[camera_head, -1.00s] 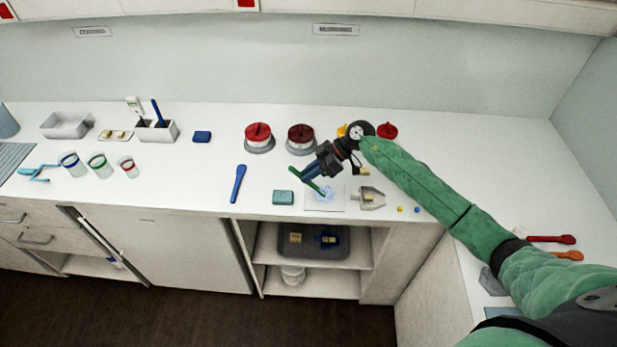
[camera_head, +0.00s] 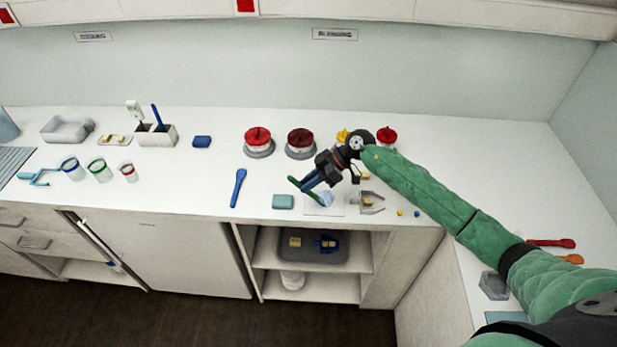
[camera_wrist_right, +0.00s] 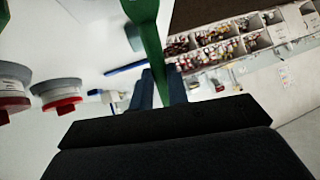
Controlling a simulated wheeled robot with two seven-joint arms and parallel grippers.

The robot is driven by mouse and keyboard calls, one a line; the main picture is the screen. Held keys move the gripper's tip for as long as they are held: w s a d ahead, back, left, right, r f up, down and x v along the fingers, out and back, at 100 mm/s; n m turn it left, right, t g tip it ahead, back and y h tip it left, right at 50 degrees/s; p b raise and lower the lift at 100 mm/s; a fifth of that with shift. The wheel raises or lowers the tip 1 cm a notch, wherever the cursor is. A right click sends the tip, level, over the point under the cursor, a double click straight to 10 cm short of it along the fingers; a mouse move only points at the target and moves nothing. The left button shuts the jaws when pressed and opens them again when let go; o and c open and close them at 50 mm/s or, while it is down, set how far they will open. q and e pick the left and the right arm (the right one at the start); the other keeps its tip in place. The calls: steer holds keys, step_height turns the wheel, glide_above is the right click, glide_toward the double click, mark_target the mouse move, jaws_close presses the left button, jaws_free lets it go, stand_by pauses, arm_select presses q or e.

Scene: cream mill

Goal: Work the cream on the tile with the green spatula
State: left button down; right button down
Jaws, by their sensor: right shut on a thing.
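My right gripper (camera_head: 306,185) is shut on the green spatula (camera_head: 294,181), above the front middle of the counter. The spatula slants down to the right, its low end at the white tile (camera_head: 311,212). A pale bluish patch of cream (camera_head: 327,198) lies on the tile beside that end; I cannot tell whether they touch. In the right wrist view the green spatula (camera_wrist_right: 149,40) runs up from between the dark blue fingers (camera_wrist_right: 160,92). The tile and cream cannot be made out there. My left gripper is not in view.
A teal block (camera_head: 283,202) lies just left of the tile and a metal scoop-like holder (camera_head: 371,203) just right. A blue spatula (camera_head: 238,187) lies further left. Red-lidded jars (camera_head: 258,142) stand behind. The counter's front edge is close to the tile.

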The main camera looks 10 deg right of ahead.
steer(key=shift+s+a, duration=0.1)
steer(key=shift+s, duration=0.15)
steer(key=shift+w+d, duration=0.65)
steer(key=shift+w, duration=1.45)
steer(key=shift+s+a, duration=0.2)
steer(key=shift+s, duration=0.5)
steer(key=shift+s+a, duration=0.25)
steer(key=shift+s, duration=0.45)
steer(key=shift+s+a, duration=0.2)
steer(key=shift+s, duration=0.5)
steer(key=shift+w+d, duration=0.15)
steer(key=shift+w, duration=0.4)
steer(key=shift+w+d, duration=0.15)
steer(key=shift+w, duration=0.35)
steer(key=shift+r, duration=0.2)
steer(key=shift+r, duration=2.85)
steer(key=shift+f, duration=0.1)
